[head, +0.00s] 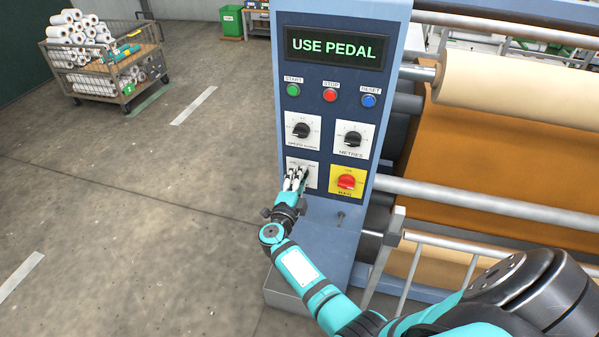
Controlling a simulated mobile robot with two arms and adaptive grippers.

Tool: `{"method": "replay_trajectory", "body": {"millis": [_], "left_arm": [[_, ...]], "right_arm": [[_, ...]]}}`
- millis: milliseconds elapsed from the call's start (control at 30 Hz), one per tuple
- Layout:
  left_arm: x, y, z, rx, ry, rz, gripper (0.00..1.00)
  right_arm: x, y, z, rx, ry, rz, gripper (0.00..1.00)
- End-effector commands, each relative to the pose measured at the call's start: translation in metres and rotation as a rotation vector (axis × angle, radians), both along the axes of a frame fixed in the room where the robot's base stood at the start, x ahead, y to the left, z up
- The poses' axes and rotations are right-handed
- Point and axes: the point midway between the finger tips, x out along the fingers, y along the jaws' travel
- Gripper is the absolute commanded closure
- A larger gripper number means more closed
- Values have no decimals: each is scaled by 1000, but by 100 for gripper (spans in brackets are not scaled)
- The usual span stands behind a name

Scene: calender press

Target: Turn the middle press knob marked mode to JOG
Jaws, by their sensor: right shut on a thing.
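The press control panel (328,110) stands upright right of centre, with several knobs below its display. My right gripper (297,176) is at the lower-left white knob plate (312,172), shut on the knob there. The fingers hide most of that knob, so its pointer direction cannot be seen, and its label is too small to read. I take it to be the mode knob. My left gripper is not in view.
The display (334,48) reads USE PEDAL. Close by are a black knob (301,130), the METRES knob (352,139) and the red main switch (346,183) on yellow. Rollers (520,90) lie to the right. A cart (105,65) stands far left; the floor between is clear.

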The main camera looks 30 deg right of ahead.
Motion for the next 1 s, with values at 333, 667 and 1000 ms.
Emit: {"method": "replay_trajectory", "body": {"millis": [333,667,1000], "left_arm": [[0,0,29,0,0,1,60],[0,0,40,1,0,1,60],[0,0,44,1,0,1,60]], "right_arm": [[0,2,0,-196,239,3,94],[-1,2,-1,-324,388,3,94],[-1,2,-2,-371,442,3,94]]}}
